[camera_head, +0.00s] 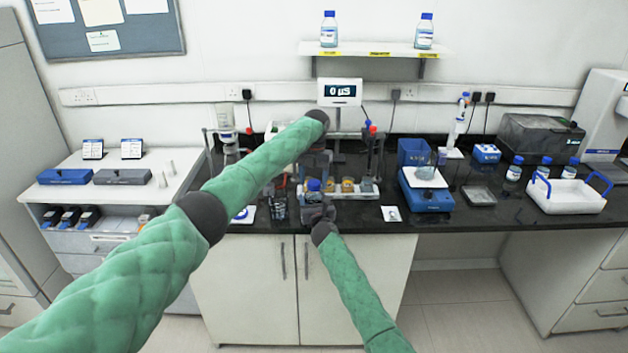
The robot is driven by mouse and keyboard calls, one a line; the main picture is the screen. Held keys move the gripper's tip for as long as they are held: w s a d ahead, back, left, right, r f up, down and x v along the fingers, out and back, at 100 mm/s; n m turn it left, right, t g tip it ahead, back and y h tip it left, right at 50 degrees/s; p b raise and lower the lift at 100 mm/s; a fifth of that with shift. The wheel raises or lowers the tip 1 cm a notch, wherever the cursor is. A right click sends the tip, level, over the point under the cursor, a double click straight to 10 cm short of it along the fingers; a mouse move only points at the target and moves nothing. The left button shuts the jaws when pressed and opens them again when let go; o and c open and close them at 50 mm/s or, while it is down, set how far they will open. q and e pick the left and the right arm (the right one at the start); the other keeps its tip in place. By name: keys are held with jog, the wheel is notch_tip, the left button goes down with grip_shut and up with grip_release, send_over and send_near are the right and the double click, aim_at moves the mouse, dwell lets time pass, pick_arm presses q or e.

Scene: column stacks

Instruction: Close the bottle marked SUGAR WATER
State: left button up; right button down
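A small bottle with a blue cap (314,185) stands near the front edge of the black bench, in the middle of the head view. Its label is too small to read, so I cannot tell whether it is the SUGAR WATER bottle. My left gripper (314,168) reaches down from above to just over the blue cap; whether it touches the cap is unclear. My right gripper (315,205) comes up from the front, low around or against the bottle's body. The fingers of both are too small and dark to tell open from shut.
Jars in a rack (365,187) stand close to the right of the grippers. A blue balance (428,198) and a white tray with blue handles (567,196) are farther right. Several blue-capped bottles stand by the tray; two more (328,30) (424,32) are on the shelf.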

pick_arm(q)
jog(key=shift+d+r, duration=0.1)
jog(key=shift+r, duration=2.1)
